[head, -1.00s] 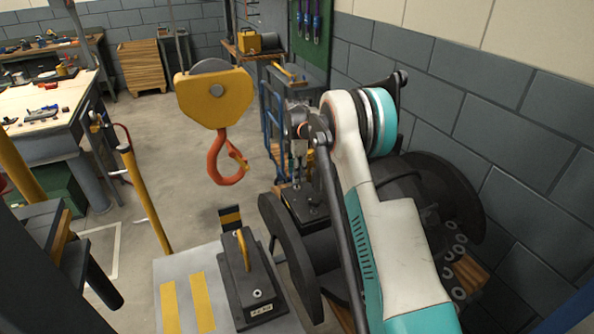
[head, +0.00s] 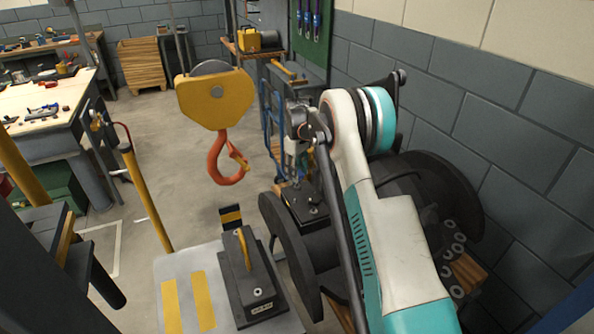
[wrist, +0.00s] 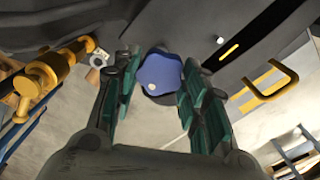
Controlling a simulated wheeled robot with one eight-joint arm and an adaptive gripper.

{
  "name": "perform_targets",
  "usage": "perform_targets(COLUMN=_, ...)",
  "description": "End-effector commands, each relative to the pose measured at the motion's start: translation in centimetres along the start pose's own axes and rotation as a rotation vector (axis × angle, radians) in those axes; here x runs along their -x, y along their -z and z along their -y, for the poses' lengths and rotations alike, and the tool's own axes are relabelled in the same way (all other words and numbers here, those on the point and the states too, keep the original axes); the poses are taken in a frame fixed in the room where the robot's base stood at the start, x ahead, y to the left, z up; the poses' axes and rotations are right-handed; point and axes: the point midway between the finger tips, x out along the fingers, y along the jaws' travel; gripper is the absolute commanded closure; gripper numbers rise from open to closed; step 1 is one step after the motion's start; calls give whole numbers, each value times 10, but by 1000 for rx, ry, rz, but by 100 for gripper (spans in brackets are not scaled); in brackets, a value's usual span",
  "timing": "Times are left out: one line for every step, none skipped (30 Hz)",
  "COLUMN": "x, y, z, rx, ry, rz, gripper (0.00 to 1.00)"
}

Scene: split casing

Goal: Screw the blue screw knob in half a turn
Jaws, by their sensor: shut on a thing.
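The blue screw knob (wrist: 160,73) shows in the wrist view between the two teal-padded fingers of my gripper (wrist: 158,88). It has a lobed outline and a small pale spot on its face. The fingers are shut on the knob from both sides. The dark casing (wrist: 140,28) lies behind the knob. In the head view my gripper (head: 296,180) points down at the dark casing (head: 320,242), and the knob is too small and hidden to make out there.
A yellow crane block with an orange hook (head: 228,165) hangs left of my arm. A dark weight with a yellow handle (head: 247,280) stands on a striped plate (head: 188,315). A yellow post (head: 146,200) stands further left. Open floor lies beyond.

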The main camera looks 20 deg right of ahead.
Motion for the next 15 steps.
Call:
perform_targets(x=0, y=0, z=0, rx=-44, ry=0, rz=-1, gripper=84)
perform_targets(x=0, y=0, z=0, rx=-72, ry=0, rz=-1, gripper=84)
perform_targets(x=0, y=0, z=0, rx=-110, ry=0, rz=-1, gripper=84)
perform_targets(x=0, y=0, z=0, rx=-139, ry=0, rz=-1, gripper=84)
perform_targets(x=0, y=0, z=0, rx=-167, ry=0, rz=-1, gripper=84)
perform_targets(x=0, y=0, z=0, rx=-205, ry=0, rz=-1, gripper=84)
perform_targets(x=0, y=0, z=0, rx=-233, ry=0, rz=-1, gripper=84)
perform_targets(x=0, y=0, z=0, rx=-262, ry=0, rz=-1, gripper=84)
perform_targets(x=0, y=0, z=0, rx=-300, ry=0, rz=-1, gripper=84)
perform_targets(x=0, y=0, z=0, rx=-328, ry=0, rz=-1, gripper=84)
perform_targets(x=0, y=0, z=0, rx=-357, ry=0, rz=-1, gripper=84)
perform_targets(x=0, y=0, z=0, rx=-395, ry=0, rz=-1, gripper=84)
perform_targets(x=0, y=0, z=0, rx=-423, ry=0, rz=-1, gripper=84)
perform_targets(x=0, y=0, z=0, rx=-452, ry=0, rz=-1, gripper=84)
perform_targets(x=0, y=0, z=0, rx=-489, ry=0, rz=-1, gripper=84)
